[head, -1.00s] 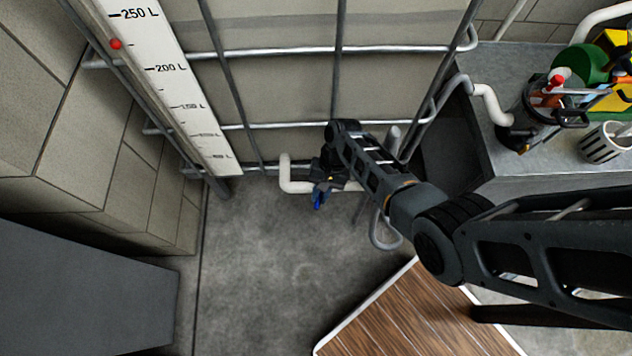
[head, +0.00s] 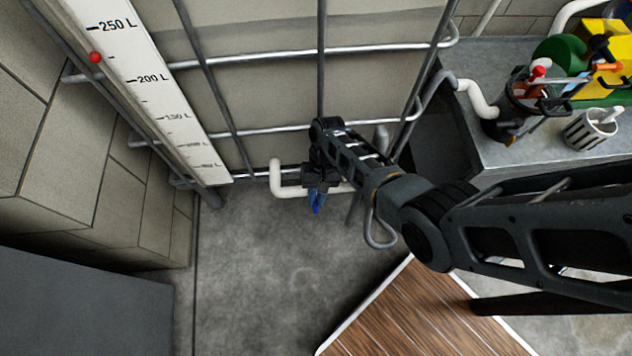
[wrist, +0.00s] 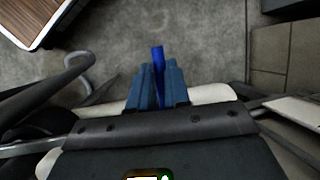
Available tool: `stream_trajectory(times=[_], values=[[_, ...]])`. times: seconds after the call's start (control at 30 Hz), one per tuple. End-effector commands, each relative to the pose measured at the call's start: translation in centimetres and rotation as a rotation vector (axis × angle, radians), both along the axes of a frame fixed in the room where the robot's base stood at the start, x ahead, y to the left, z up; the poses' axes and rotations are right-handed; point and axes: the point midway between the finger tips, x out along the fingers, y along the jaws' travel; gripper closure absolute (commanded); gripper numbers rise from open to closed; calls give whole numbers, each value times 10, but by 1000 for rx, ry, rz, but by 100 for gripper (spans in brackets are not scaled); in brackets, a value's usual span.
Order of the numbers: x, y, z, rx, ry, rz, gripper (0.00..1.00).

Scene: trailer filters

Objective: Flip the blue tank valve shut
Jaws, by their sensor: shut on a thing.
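The blue valve handle (head: 316,208) sits on the white pipe (head: 275,180) at the foot of the caged tank (head: 270,90) in the head view. In the wrist view the blue handle (wrist: 157,55) sticks out past the fingertips and points away from the pipe. My gripper (wrist: 157,82) is shut on the handle, with one blue-grey finger on each side of it. In the head view my gripper (head: 317,188) is dark and partly covers the valve. The valve body is mostly hidden behind my gripper and wrist.
A level scale (head: 150,85) with a red marker stands left of the tank. A grey bench (head: 520,165) at right holds a dark pot of tools (head: 515,115) and a striped cup (head: 592,130). A wood-topped board (head: 425,310) lies in front. The concrete floor (head: 280,290) between is clear.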

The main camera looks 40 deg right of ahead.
Motion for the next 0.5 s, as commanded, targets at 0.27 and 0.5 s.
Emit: stream_trajectory(times=[0.27,0.5], values=[[0,-1,0,-2,0,-1,58],[0,-1,0,-1,0,-1,57]])
